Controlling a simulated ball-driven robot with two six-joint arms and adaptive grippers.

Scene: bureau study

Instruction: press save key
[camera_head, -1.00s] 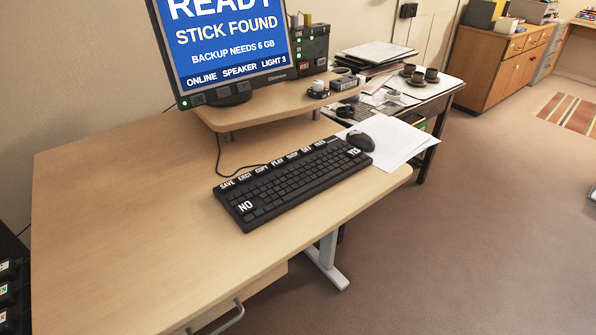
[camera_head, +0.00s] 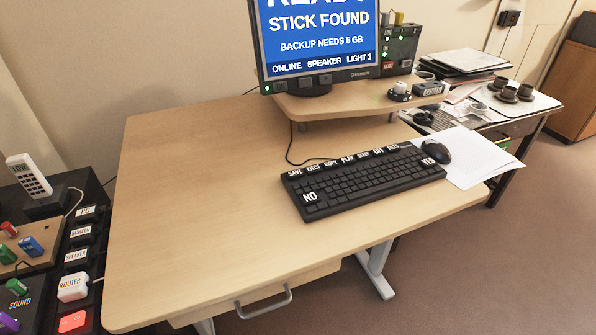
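The save key (camera_head: 295,173) is the leftmost of the labelled keys along the back edge of the black keyboard (camera_head: 365,184). Its label reads SAVE. The keyboard lies on the wooden desk (camera_head: 200,200), right of its middle, with a NO key at its front left and a YES key at its right end. The monitor (camera_head: 318,40) shows STICK FOUND and BACKUP NEEDS 6 GB on blue, with ONLINE, SPEAKER, LIGHT 3 below. Neither of my grippers is in view.
A mouse (camera_head: 434,149) and white paper (camera_head: 475,160) lie right of the keyboard. The monitor stands on a raised shelf (camera_head: 345,101) behind it. A dark panel with a ROUTER switch (camera_head: 72,287) stands at the left. The desk left of the keyboard is clear.

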